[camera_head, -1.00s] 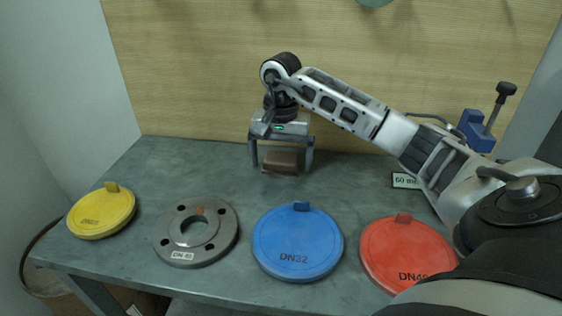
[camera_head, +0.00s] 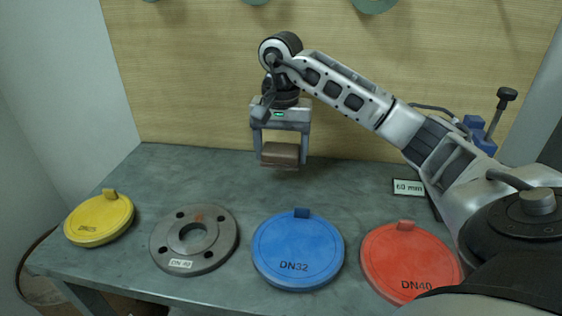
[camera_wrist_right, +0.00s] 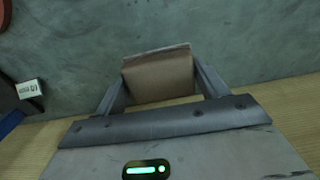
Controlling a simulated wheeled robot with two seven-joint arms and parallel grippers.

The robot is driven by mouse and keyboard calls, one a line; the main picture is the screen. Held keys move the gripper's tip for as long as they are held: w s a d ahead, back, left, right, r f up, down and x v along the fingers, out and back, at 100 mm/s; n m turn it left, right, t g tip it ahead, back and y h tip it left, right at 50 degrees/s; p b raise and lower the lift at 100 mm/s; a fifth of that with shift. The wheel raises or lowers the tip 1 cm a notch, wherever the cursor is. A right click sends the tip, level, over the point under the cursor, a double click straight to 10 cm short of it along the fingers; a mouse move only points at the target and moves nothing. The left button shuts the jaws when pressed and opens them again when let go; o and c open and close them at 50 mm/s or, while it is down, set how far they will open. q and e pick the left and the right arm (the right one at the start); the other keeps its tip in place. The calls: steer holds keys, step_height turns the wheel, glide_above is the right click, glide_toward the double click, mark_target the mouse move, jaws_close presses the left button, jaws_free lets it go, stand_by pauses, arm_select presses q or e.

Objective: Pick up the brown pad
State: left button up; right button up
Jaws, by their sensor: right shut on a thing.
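The brown pad (camera_head: 281,155) is a small brown block between the two fingers of my right gripper (camera_head: 281,150), near the back of the table. The gripper is shut on it and points down, and the pad appears held above the table top. The right wrist view also shows the pad (camera_wrist_right: 158,75) between the fingers, with the grey table surface beyond it. My left gripper is not in view.
On the grey table (camera_head: 345,185) stand a yellow disc (camera_head: 100,220), a grey flange (camera_head: 222,245), a blue disc (camera_head: 297,248) and a red disc (camera_head: 408,258) along the front. A "60 mm" label (camera_head: 408,187) and a blue clamp (camera_head: 478,135) are at the right. A tan wall (camera_head: 190,70) rises behind.

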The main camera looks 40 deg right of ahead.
steer(key=s+a+r+p, duration=0.1)
steer(key=s+a+r, duration=0.7)
steer(key=s, duration=0.1)
steer(key=shift+s+p, duration=0.2)
steer(key=shift+p, duration=0.15)
steer(key=shift+o, duration=0.5)
steer(key=shift+a, duration=0.1)
